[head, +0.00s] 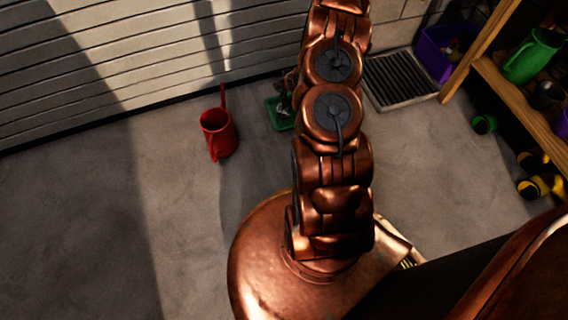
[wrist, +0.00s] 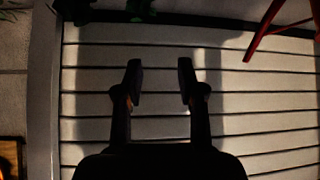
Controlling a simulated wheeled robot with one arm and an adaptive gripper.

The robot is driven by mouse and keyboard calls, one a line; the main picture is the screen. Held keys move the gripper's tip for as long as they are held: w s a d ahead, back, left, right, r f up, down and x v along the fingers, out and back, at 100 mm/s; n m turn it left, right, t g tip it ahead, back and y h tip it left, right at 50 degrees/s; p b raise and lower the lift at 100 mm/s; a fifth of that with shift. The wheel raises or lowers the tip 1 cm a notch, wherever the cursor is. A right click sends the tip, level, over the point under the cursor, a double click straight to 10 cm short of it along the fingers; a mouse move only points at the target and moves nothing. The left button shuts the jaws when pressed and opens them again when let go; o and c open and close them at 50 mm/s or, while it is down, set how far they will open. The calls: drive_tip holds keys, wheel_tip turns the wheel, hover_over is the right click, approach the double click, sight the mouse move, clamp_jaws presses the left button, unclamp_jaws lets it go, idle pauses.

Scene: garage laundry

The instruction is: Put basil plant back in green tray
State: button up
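The green tray (head: 280,112) lies on the floor by the slatted door in the head view, partly hidden behind my arm. A dark shape shows just above it; I cannot tell whether it is the plant or part of my gripper. In the wrist view my gripper (wrist: 160,84) is open and empty, its two dark fingers apart in front of the slatted door. Dark green leaves (wrist: 140,8) show at the top edge of the wrist view, cut off, beyond the fingertips. I cannot tell whether they belong to the basil plant. No pot is clearly visible.
A red watering can (head: 218,133) stands left of the tray; its spout (wrist: 262,32) shows in the wrist view. A floor grate (head: 398,78), a purple crate (head: 440,50) and wooden shelves (head: 515,95) with a green can (head: 532,55) are at right. The left floor is clear.

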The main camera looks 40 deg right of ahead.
drive_tip(key=s+a+r+n+g+y, duration=0.1)
drive_tip(key=s+a+r+g, duration=0.3)
drive_tip(key=a+r, duration=0.55)
drive_tip(key=s+a+r+n+g, duration=0.1)
drive_tip(key=s+a+r+g, duration=0.1)
drive_tip(key=s+a+r, duration=0.6)
drive_tip(key=s+a+r+g, duration=0.2)
drive_tip(key=s+a+r, duration=0.3)
drive_tip(key=s, duration=0.5)
drive_tip(key=s+a+r+g, duration=0.2)
drive_tip(key=s+a+r, duration=0.3)
drive_tip(key=s, duration=0.5)
drive_tip(key=s+a+r+g+y, duration=0.1)
drive_tip(key=s+a+r+g, duration=0.1)
drive_tip(key=s+a+r, duration=0.3)
drive_tip(key=s+r, duration=0.3)
drive_tip(key=s, duration=0.2)
drive_tip(key=shift+s+a+g, duration=0.3)
drive_tip(key=shift+a, duration=0.1)
wheel_tip(320, 180, up, 38)
drive_tip(key=w+t+p, duration=0.1)
drive_tip(key=t+p, duration=0.1)
drive_tip(key=p, duration=3.4)
drive_tip(key=shift+w+d+f, duration=0.15)
drive_tip(key=shift+w, duration=0.2)
